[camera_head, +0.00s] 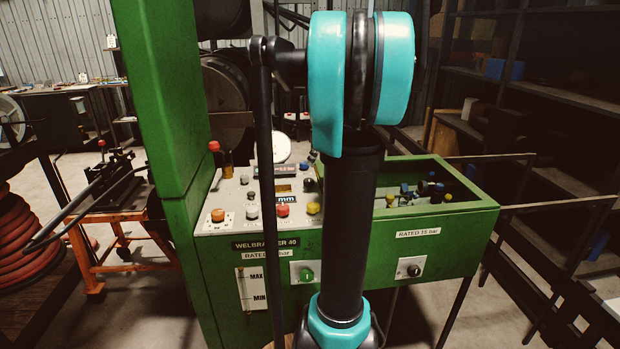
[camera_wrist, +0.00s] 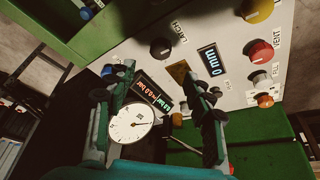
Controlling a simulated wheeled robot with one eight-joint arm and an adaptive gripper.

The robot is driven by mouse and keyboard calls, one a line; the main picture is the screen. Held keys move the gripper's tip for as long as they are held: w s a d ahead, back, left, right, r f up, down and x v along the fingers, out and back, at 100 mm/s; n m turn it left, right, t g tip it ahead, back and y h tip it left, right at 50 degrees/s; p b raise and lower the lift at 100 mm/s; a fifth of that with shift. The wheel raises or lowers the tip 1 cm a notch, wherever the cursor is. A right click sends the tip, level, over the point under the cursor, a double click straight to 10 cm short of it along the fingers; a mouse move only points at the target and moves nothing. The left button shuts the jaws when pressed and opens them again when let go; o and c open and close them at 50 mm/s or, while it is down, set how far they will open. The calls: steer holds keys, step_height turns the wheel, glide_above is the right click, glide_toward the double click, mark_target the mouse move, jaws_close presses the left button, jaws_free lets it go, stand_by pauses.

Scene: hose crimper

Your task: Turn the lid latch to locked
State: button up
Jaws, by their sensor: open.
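The lid latch is a round black knob (camera_wrist: 160,48) beside a "LATCH" label on the grey control panel (camera_wrist: 232,35). It also shows in the head view as a black knob (camera_head: 310,184), partly beside my arm. My gripper (camera_wrist: 157,80) is open in the wrist view, with its two dark fingers apart and nothing held. The knob appears just beyond the fingertips, with no clear contact. A white dial gauge (camera_wrist: 132,122) and a lit bar display (camera_wrist: 153,92) show between the fingers. The knob's pointer mark is too small to read. My arm hides the gripper in the head view.
A yellow knob (camera_wrist: 256,10), a red VENT button (camera_wrist: 259,53) and an mm display (camera_wrist: 209,61) sit near the latch. A green column (camera_head: 165,90) rises left of the panel. An open green tray (camera_head: 465,203) with small parts lies right. Shelves (camera_head: 560,95) stand behind.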

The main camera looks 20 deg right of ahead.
steer(key=x, duration=0.9)
steer(key=shift+w+f, duration=0.15)
steer(key=shift+f, duration=0.25)
steer(key=c, duration=1.2)
steer(key=shift+o, duration=0.2)
